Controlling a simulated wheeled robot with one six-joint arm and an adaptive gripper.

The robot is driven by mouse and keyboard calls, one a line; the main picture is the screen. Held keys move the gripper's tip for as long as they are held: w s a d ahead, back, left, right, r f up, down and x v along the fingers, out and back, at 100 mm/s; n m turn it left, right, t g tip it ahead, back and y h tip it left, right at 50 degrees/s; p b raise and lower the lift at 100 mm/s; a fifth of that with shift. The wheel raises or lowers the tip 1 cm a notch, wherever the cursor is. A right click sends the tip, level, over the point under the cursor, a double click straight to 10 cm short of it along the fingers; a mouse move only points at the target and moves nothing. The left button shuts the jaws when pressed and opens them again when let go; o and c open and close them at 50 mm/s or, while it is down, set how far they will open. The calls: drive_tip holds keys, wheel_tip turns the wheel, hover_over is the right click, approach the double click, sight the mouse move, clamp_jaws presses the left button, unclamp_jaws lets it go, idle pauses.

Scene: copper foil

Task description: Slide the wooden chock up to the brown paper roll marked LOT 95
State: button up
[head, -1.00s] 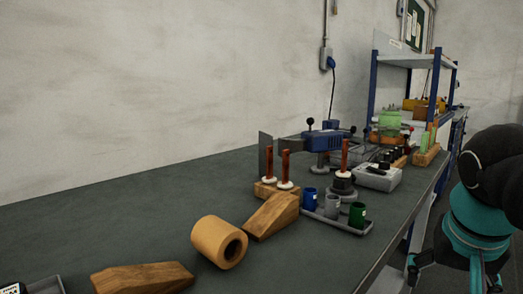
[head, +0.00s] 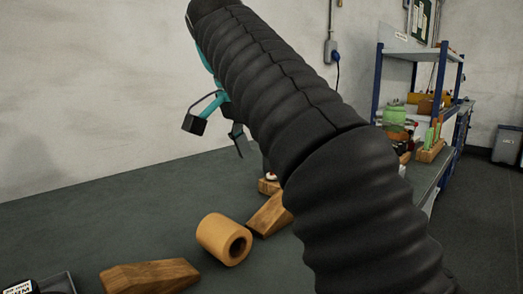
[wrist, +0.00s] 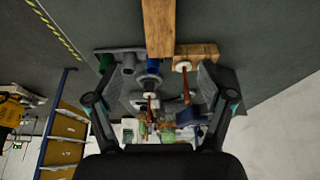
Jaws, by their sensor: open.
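A tan-brown paper roll (head: 224,240) lies on its side on the dark bench, its hollow end facing right and forward. No LOT 95 marking is readable. One wooden chock (head: 150,277) lies at the front left, with a gap to the roll. A second wooden chock (head: 268,216) lies just behind and right of the roll; I cannot tell whether they touch. A wooden piece at the top of the wrist view (wrist: 158,28) looks like this second chock. My gripper (head: 218,130) is open and empty, well above the bench; its spread fingers also show in the wrist view (wrist: 160,72).
My arm hides much of the bench's middle. A wooden block with copper rods (wrist: 196,53) stands behind the second chock, near cups and a grey tray. A blue-framed shelf (head: 378,80) stands farther back.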

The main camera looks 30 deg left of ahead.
sight(278, 203)
idle(0.4)
drive_tip(key=b+x, duration=0.4)
drive_tip(key=x, duration=0.9)
drive_tip(key=shift+w+f, duration=0.1)
drive_tip(key=shift+f, duration=0.25)
drive_tip(key=c, duration=1.3)
